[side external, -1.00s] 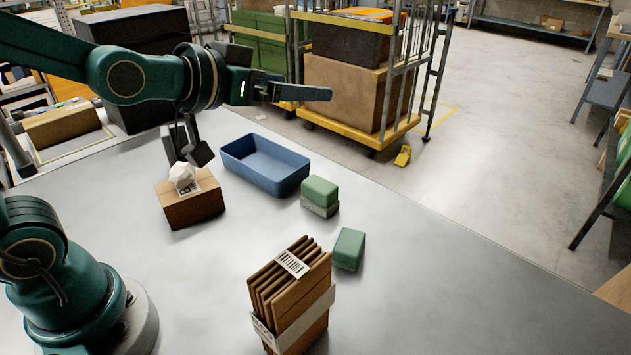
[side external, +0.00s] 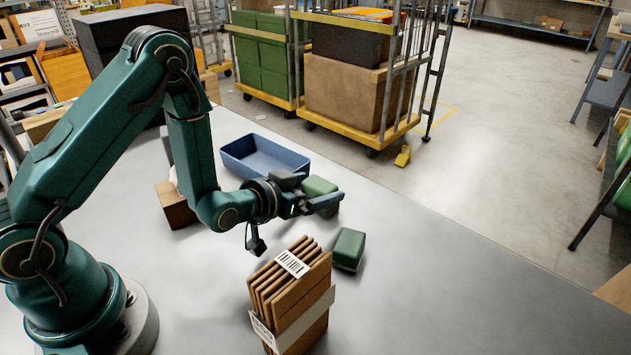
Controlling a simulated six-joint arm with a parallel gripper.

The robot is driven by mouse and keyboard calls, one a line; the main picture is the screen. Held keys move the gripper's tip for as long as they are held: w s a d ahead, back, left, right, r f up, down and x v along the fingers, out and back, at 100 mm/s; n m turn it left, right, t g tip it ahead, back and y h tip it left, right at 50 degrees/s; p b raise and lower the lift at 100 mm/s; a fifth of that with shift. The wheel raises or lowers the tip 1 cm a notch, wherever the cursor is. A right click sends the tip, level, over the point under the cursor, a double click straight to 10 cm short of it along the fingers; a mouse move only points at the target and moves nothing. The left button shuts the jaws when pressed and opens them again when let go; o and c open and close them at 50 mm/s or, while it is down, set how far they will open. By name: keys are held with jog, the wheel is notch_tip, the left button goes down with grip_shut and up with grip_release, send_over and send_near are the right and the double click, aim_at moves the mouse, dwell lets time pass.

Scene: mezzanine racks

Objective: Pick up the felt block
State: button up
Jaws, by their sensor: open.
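Two green blocks are in view, and I cannot tell from the picture which one is felt. One green block (side external: 320,186) is at the table's middle right, partly hidden behind my gripper. The other, darker green block (side external: 349,249) lies closer to the camera, with nothing on it. My gripper (side external: 312,191) is open, its fingers pointing right, in front of the first green block. Whether the fingers touch or straddle that block cannot be told. The grey slab under this block is mostly hidden by the gripper.
A blue tray (side external: 240,148) stands behind my gripper. A bundle of upright brown cardboard pieces (side external: 305,305) stands in front of it, close by. A cardboard box (side external: 177,208) is partly hidden behind my arm. The table's right front is clear.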

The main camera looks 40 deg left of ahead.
aim_at(329, 184)
jog(key=shift+x, duration=2.5)
jog(key=c, duration=1.2)
